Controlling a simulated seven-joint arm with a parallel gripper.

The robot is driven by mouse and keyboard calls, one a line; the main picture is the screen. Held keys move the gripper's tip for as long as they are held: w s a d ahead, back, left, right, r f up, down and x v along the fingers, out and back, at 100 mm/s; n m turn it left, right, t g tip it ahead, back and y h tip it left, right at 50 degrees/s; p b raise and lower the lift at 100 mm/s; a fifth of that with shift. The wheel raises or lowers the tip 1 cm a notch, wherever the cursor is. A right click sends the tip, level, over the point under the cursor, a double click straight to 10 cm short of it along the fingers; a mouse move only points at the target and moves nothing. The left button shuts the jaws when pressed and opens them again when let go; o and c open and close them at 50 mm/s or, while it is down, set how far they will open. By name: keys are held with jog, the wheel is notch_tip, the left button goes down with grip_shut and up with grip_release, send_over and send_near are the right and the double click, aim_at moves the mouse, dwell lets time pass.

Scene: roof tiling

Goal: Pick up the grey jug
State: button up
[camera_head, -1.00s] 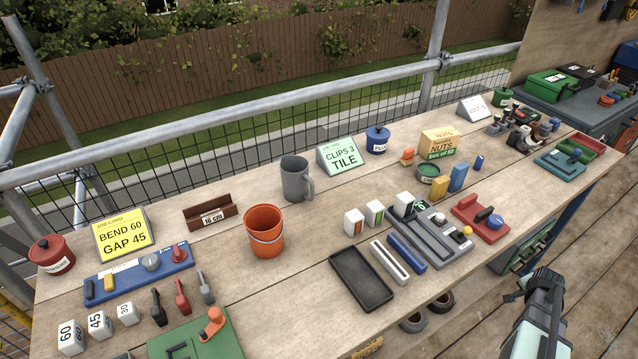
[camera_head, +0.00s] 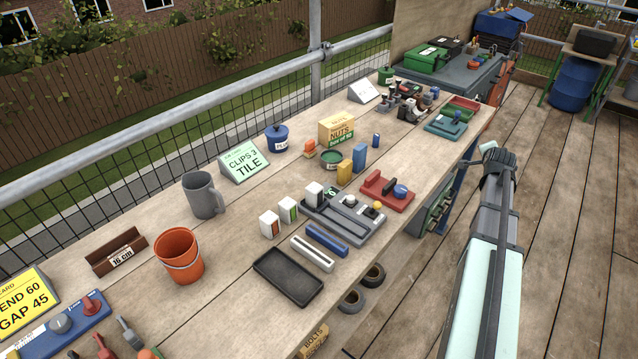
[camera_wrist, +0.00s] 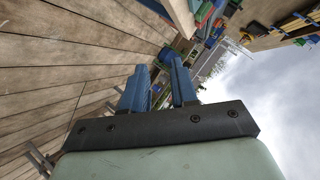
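The grey jug (camera_head: 203,196) stands upright on the wooden bench in the head view, with its handle on the right side. It is between the orange bucket (camera_head: 179,255) and the green CLIPS 3 TILE card (camera_head: 243,162). In the wrist view my gripper (camera_wrist: 161,83) shows two blue fingers with a gap between them and nothing held. The jug cannot be made out in the wrist view. In the head view my arm is at the lower right, beyond the bench's front edge and well away from the jug; the fingers are not clear there.
A blue lidded pot (camera_head: 277,139) stands behind the card. A brown holder marked 16 cm (camera_head: 117,252) lies left of the bucket. White blocks, a grey rack (camera_head: 345,222) and a black tray (camera_head: 288,277) lie in front. Bare planks surround the jug's base.

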jog(key=w+a+r+t+y, duration=0.1)
jog(key=w+a+r+y, duration=0.2)
jog(key=a, duration=0.6)
jog(key=w+a+r+t, duration=0.2)
jog(key=w+a+r, duration=0.2)
jog(key=a, duration=0.4)
jog(key=w+a+r+t+y, duration=0.1)
jog(key=w+a+r+y, duration=0.2)
jog(key=a, duration=0.6)
jog(key=w+a+r+n+y, duration=0.1)
jog(key=a+r, duration=0.1)
jog(key=a, duration=0.5)
jog(key=w+a+r+n+y, duration=0.1)
jog(key=a+r, duration=0.1)
jog(key=a, duration=0.5)
jog(key=n+g, duration=1.1)
jog(key=n, duration=0.8)
send_over(221, 201)
jog(key=s+d, duration=0.3)
jog(key=s, duration=0.1)
notch_tip(221, 201, down, 5)
jog(key=shift+a+x, duration=0.2)
jog(key=shift+x, duration=3.2)
jog(key=shift+a+x, duration=0.15)
jog(key=shift+x, duration=3.25)
jog(key=shift+w+r, duration=0.1)
jog(key=shift+w, duration=0.05)
